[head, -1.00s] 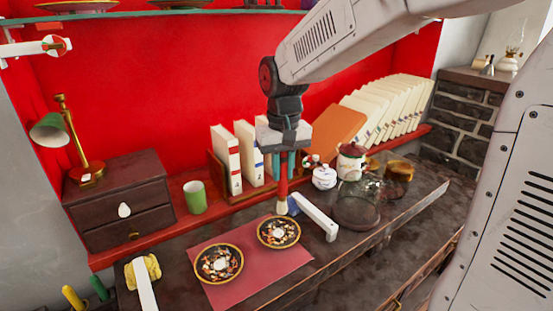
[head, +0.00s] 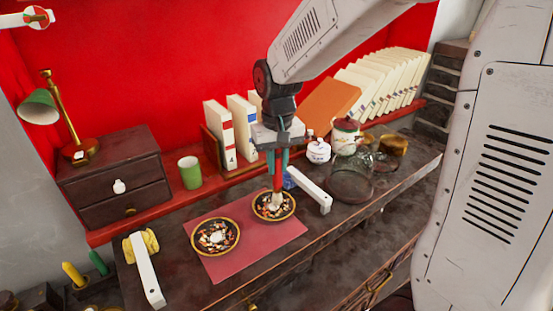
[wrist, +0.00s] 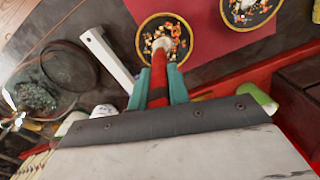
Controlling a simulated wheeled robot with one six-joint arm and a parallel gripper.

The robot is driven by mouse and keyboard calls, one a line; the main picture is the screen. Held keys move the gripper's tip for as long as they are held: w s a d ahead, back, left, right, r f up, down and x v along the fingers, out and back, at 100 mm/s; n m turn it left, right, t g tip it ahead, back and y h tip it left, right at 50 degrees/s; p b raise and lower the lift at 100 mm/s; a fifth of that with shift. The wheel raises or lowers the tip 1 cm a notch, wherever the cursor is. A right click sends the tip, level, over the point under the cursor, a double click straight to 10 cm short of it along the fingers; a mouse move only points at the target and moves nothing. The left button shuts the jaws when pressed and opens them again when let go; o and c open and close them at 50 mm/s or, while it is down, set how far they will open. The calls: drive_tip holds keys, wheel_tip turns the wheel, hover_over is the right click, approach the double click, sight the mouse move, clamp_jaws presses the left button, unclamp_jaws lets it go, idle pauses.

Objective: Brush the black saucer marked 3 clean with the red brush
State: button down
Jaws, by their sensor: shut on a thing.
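My gripper (head: 279,164) is shut on the red brush (head: 277,182) and holds it upright, bristles down. In the wrist view, my gripper (wrist: 161,88) has its teal fingers on both sides of the red handle (wrist: 157,86). The pale bristles are over the middle of the right black saucer (head: 273,220), seemingly touching it. That saucer (wrist: 139,42) has a gold rim and orange, white and brown crumbs. A similar left saucer (head: 215,255) also holds crumbs. I cannot read a number on either saucer.
Both saucers lie on a red mat (head: 256,252). A white bar (head: 310,190) stands close right of the right saucer, and another (head: 147,272) is at the left. A green cup (head: 190,172), books (head: 219,134) and jars (head: 318,151) stand behind.

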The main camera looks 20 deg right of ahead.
drive_tip(key=shift+f, duration=1)
idle(0.4)
drive_tip(key=shift+w, duration=0.15)
